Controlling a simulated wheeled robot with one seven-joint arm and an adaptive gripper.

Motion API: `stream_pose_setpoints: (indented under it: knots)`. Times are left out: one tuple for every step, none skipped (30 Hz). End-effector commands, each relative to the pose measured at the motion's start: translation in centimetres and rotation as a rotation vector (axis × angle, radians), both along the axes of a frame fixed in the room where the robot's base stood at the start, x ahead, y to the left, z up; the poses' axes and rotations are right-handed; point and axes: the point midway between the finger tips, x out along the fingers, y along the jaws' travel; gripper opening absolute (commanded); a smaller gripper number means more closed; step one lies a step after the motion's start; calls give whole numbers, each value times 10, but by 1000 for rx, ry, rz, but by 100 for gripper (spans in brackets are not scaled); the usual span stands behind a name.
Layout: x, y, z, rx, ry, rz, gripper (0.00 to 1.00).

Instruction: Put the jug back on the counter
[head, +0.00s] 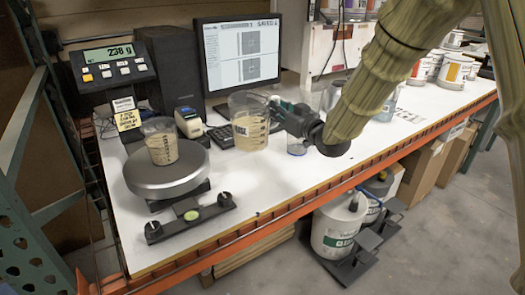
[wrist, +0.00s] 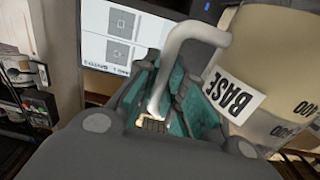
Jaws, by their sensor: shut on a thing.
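The jug (head: 249,128) is clear with a tan liquid inside and a "BASE" label. It is upright at the middle of the white counter (head: 225,215), in front of the monitor. I cannot tell whether its bottom touches the counter. My gripper (head: 279,112) comes from the right and is shut on the jug's handle. In the wrist view the pale handle (wrist: 190,38) runs between the teal fingers of my gripper (wrist: 180,95), and the jug's body (wrist: 275,75) fills the right side.
A smaller beaker (head: 161,145) of tan liquid stands on the round scale (head: 168,172) at left; the display (head: 112,55) reads 238 g.

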Motion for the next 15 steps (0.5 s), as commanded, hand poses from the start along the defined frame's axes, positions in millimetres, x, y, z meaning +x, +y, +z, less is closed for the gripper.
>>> stream_pose_setpoints:
  knots:
    - [0,0,-7,1,2,0,0]
    - [0,0,-12,2,3,1,0]
    - [0,1,-18,2,3,1,0]
    - [0,1,-22,1,3,2,0]
    - [0,1,-27,2,3,2,0]
    - [0,2,-32,1,2,2,0]
    - [0,2,-35,1,2,2,0]
    - [0,2,-38,0,1,2,0]
    - [0,1,-42,1,1,1,0]
    - [0,0,-44,1,1,1,0]
    - [0,0,-46,1,0,0,0]
    - [0,0,-47,1,-2,0,0]
    - [0,0,-48,1,-2,0,0]
    - [0,0,-49,1,-2,0,0]
    - [0,0,-50,1,-2,0,0]
